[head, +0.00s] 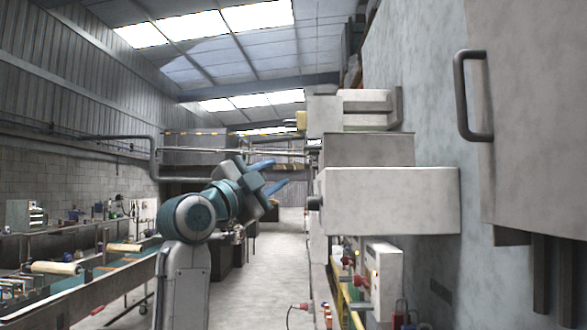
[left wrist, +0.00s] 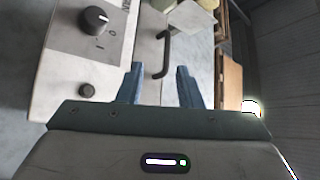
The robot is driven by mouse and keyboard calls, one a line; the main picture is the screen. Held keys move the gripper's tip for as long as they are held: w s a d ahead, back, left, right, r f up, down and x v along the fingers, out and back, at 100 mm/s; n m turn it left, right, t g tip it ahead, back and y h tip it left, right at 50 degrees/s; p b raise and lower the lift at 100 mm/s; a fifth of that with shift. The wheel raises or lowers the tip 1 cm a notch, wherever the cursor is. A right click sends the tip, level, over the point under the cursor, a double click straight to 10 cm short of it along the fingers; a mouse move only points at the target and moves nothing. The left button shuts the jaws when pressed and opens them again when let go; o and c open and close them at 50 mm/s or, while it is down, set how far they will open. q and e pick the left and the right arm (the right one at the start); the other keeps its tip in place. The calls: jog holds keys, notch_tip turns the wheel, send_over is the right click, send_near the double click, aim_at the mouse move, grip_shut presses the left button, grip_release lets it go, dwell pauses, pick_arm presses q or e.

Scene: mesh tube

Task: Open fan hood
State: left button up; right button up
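A dark bar handle (head: 459,95) is fixed to a large grey panel (head: 535,120) at the upper right of the head view. I cannot tell for sure which part is the fan hood. My left gripper (head: 276,175) is open and empty, with two blue fingers pointing right, left of a pale box (head: 390,200). In the left wrist view, the open fingers (left wrist: 160,72) point toward a dark handle (left wrist: 166,52) on a pale surface. The handle appears between and beyond the fingertips, and the distance is unclear. My right gripper is not in view.
A white panel with a black knob (left wrist: 95,20) is left in the left wrist view. A control box with red connectors (head: 382,272) stands below the pale box. A conveyor bench (head: 85,285) runs along the left. The floor aisle (head: 270,270) in the middle is clear.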

pick_arm(q)
jog(key=r+p+x, duration=0.1)
jog(key=p+x, duration=0.4)
jog(key=x, duration=0.5)
jog(key=shift+s+r, duration=0.3)
jog(key=shift+r, duration=0.1)
jog(key=shift+d, duration=0.1)
jog(key=shift+c, duration=0.2)
grip_shut()
